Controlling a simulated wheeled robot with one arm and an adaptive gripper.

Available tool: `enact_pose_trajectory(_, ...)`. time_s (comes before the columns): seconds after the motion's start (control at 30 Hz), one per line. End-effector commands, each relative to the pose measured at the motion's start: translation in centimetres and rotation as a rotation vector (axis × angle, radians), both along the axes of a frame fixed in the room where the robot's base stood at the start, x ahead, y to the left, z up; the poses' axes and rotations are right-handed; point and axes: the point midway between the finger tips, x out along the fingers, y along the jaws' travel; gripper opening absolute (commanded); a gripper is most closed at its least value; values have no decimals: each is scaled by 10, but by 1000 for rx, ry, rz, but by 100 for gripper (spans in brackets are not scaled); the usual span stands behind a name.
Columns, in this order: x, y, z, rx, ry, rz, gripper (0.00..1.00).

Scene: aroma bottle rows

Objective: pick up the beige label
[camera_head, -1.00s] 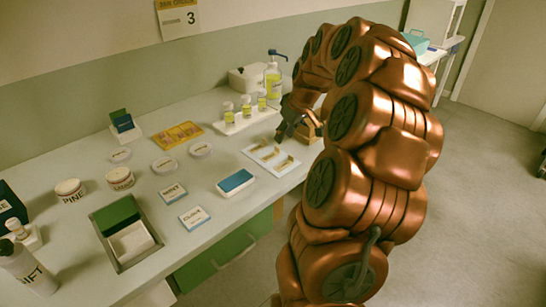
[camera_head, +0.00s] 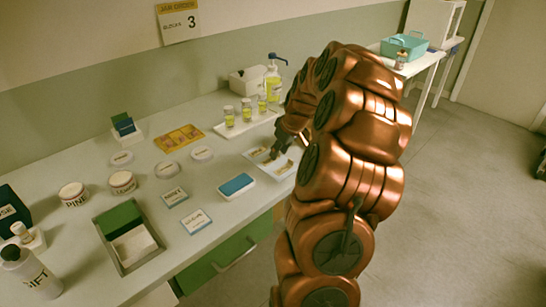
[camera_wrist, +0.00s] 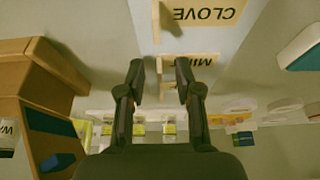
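Beige labels lie on a white tray (camera_head: 250,155) near the front edge of the counter, partly hidden by my arm in the head view. In the wrist view, one beige label reads CLOVE (camera_wrist: 205,14), upside down. A second beige label (camera_wrist: 204,66), its word partly covered and starting with MI, lies nearer my gripper. Each has a small upright tab. My gripper (camera_wrist: 160,72) is open and empty, its two fingertips apart around the near label's tab area. Whether they touch it cannot be told. In the head view my gripper (camera_head: 276,153) is low over the tray.
A white rack (camera_head: 235,128) with several yellow-filled jars stands behind the tray. A blue-topped box (camera_head: 237,184) lies to its left. A brown box (camera_wrist: 40,80) is close on the left in the wrist view. Several round lids (camera_head: 167,169) lie further left.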

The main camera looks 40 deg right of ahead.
Motion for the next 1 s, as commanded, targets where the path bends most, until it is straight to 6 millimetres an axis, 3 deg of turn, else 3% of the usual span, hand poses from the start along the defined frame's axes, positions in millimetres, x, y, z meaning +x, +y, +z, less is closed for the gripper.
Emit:
enact_pose_trajectory(0.1, 0, 0, 0, 0, 0, 0, 33)
enact_pose_trajectory(0.43, 0, 0, 0, 0, 0, 0, 0)
enact_pose_trajectory(0.8, 0, 0, 1, 0, 0, 0, 0)
enact_pose_trajectory(1.0, 1, -1, 11, -3, -2, 1, 0)
